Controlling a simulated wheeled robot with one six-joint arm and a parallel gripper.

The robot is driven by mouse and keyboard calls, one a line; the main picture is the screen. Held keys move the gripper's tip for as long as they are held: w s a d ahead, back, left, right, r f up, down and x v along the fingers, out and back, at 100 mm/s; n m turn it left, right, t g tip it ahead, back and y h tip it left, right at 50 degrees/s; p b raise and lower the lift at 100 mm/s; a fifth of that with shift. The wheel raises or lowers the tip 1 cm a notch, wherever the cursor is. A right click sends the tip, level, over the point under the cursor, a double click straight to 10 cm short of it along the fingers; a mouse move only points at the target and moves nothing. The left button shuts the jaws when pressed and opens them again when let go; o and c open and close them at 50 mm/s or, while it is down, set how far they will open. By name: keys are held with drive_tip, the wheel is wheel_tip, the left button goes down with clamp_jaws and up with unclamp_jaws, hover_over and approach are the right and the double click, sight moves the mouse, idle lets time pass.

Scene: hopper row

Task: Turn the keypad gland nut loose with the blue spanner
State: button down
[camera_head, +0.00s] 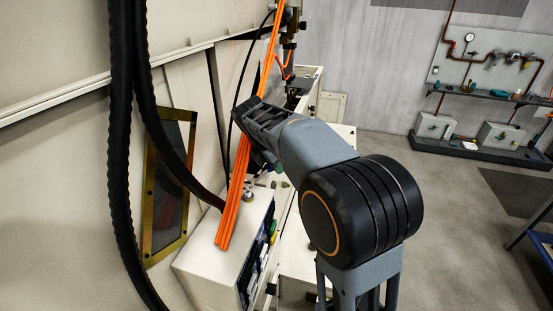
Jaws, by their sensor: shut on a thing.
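My gripper (257,122) is at upper centre, above a white box (200,268), its fingers pointing left. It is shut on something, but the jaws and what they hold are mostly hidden. The orange strands (230,215) pass behind or through the gripper; I cannot tell which. A small grey round fitting (249,194) is on the box top, below the gripper. I cannot tell whether it is the gland nut. No keypad is clearly visible.
Thick black hoses (121,150) hang at the left, one reaching the white box. A brass-framed panel (168,190) leans behind them. Blue and green items line the box's side. Open floor (430,230) lies right; a shelf (480,95) stands at the far wall.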

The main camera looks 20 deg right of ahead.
drive_tip(key=s+a+m+g+y+p, duration=0.2)
drive_tip(key=s+a+m+g, duration=0.2)
drive_tip(key=s+m, duration=0.7)
drive_tip(key=m+g, duration=0.1)
drive_tip(key=m, duration=0.3)
drive_tip(key=shift+f, duration=0.35)
drive_tip(key=shift+f, duration=0.4)
idle(0.4)
drive_tip(key=shift+f, duration=0.3)
drive_tip(key=shift+f, duration=0.25)
idle(1.5)
drive_tip(key=shift+f, duration=0.35)
drive_tip(key=shift+s, duration=0.1)
idle(0.4)
